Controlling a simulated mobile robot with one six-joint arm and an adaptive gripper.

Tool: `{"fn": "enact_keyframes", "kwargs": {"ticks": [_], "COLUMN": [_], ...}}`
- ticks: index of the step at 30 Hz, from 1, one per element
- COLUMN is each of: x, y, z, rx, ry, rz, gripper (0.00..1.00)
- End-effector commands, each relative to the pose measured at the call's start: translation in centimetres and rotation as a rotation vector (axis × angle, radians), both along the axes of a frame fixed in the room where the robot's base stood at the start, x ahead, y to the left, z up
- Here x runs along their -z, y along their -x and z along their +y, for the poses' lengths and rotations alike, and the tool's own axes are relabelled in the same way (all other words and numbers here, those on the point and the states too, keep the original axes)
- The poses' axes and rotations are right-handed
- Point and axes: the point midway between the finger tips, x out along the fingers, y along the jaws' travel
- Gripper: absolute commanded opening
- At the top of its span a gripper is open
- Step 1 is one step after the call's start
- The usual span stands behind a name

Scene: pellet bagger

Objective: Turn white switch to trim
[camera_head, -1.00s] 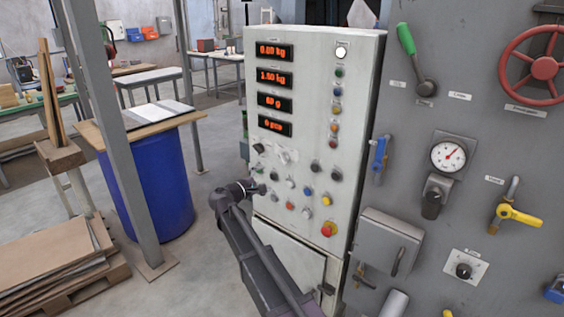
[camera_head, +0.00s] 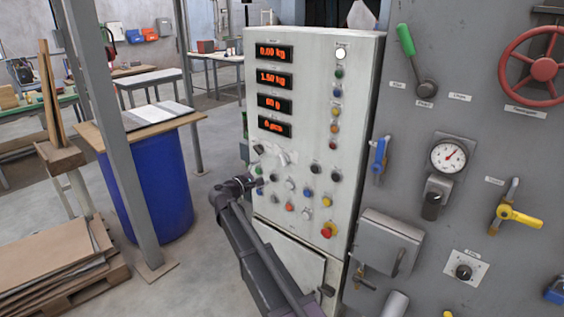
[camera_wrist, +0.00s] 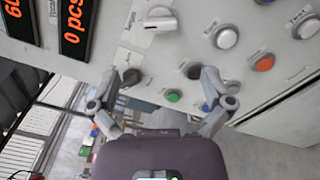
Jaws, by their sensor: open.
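The white switch (camera_head: 282,158) sits on the light grey control panel, below the lowest red display in the head view. In the wrist view the white switch (camera_wrist: 158,21) is a knob at the top, above and clear of the fingers. My gripper (camera_wrist: 161,80) is open and empty in the wrist view, its two fingers spread wide. In the head view my gripper (camera_head: 260,184) is at the panel's lower left, below the white switch. Its fingers are too small there to read. The lettering around the switch is too blurred to read.
Near my left finger is a black knob (camera_wrist: 131,77); a green button (camera_wrist: 174,96) lies between the fingers. An orange button (camera_wrist: 264,62) and white buttons are to the right. Red displays (camera_wrist: 76,27) are at top left. A grey machine wall (camera_head: 455,100) stands right of the panel.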

Motion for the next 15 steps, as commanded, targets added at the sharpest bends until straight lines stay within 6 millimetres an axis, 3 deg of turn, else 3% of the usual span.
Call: {"fn": "enact_keyframes", "kwargs": {"ticks": [15], "x": [0.0], "y": [-6.4], "z": [-4.8], "rx": [0.001], "ry": [0.0], "rz": [0.0], "gripper": [1.0]}}
